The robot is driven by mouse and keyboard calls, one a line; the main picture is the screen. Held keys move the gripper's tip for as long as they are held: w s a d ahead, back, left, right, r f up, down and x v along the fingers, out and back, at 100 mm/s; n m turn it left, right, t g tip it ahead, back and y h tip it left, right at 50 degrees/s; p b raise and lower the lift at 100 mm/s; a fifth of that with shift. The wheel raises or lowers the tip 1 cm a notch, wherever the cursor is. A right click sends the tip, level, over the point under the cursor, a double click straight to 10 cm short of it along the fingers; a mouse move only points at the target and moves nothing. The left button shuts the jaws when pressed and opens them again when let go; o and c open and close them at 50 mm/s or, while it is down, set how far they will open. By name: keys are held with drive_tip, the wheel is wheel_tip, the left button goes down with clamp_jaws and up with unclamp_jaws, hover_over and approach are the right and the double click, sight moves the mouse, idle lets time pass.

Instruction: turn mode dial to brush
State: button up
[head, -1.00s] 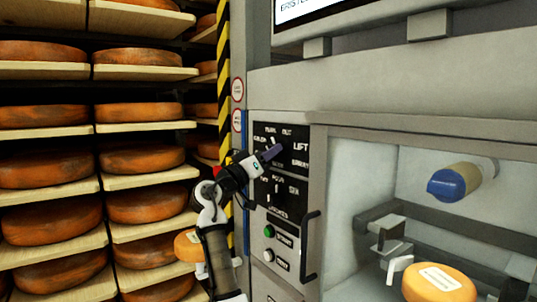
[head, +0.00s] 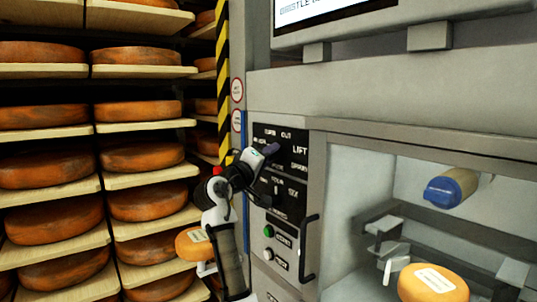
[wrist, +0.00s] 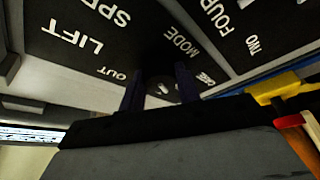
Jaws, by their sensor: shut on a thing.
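The black mode panel (head: 284,135) is on the grey machine front, with TURN, OUT, LIFT and SPRAY labels around its dial. In the wrist view the dark mode dial (wrist: 161,89) sits near the MODE label, between my fingers, with small white marks on it. My gripper (head: 269,150) reaches the panel from the left, and its two dark fingers are shut on the dial. The fingers cover part of the dial in the wrist view, and the gripper hides it in the head view. I cannot tell which label the dial points to.
A second black dial panel (head: 277,197) with number labels is below. A glazed chamber with an orange cheese wheel (head: 433,284) is at right. Cheese shelves fill the left.

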drive_tip(key=shift+a+r, duration=0.1)
drive_tip(key=o, duration=1)
drive_tip(key=shift+c, duration=0.2)
drive_tip(key=b+v, duration=0.5)
drive_tip(key=v, duration=0.8)
drive_tip(key=shift+s+a, duration=0.2)
drive_tip(key=shift+s, duration=0.15)
